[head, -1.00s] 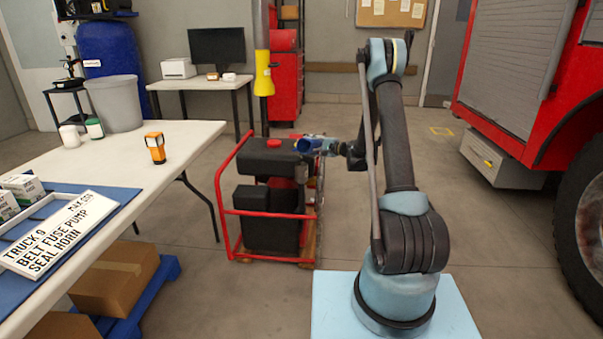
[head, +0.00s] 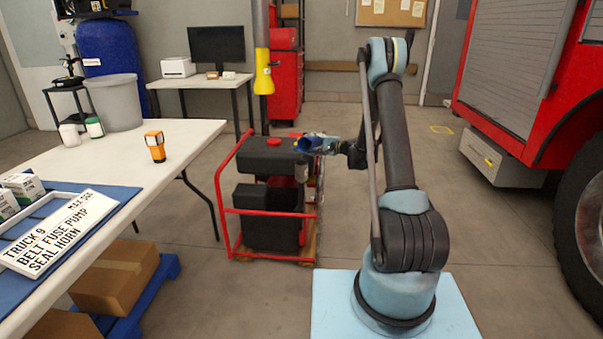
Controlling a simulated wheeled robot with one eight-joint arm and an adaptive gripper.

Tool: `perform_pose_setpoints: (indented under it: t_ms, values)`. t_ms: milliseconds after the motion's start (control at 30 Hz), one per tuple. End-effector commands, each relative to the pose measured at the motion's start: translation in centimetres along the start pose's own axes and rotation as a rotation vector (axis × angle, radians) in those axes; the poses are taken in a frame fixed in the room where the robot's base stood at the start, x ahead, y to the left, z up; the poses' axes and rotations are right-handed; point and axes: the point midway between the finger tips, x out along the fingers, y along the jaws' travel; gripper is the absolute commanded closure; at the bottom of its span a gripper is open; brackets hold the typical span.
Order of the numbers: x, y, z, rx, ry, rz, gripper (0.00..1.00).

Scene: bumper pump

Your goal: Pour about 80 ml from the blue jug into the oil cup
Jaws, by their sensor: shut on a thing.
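The blue jug (head: 309,144) is at the end of my arm, above the right side of the pump with the red frame. It looks tilted, with its mouth toward the left. My gripper (head: 333,147) is shut on the jug from its right side. A small grey cup-like part (head: 301,172) sits just below the jug on the pump's right side; it may be the oil cup. Its inside and any liquid are too small to see.
The pump (head: 268,190) has a red tube frame and a red cap on top. A white table (head: 190,135) with an orange device (head: 155,146) stands at the left. A red truck (head: 520,70) stands at the right. The floor between is clear.

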Motion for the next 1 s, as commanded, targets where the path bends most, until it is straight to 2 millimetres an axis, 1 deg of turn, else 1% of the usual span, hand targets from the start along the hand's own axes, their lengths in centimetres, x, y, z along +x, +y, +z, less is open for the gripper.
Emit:
perform_pose_setpoints:
  t_ms: [1000]
  values:
    - [0.05,0.15,0.12,-0.058,0.007,0.0,0.74]
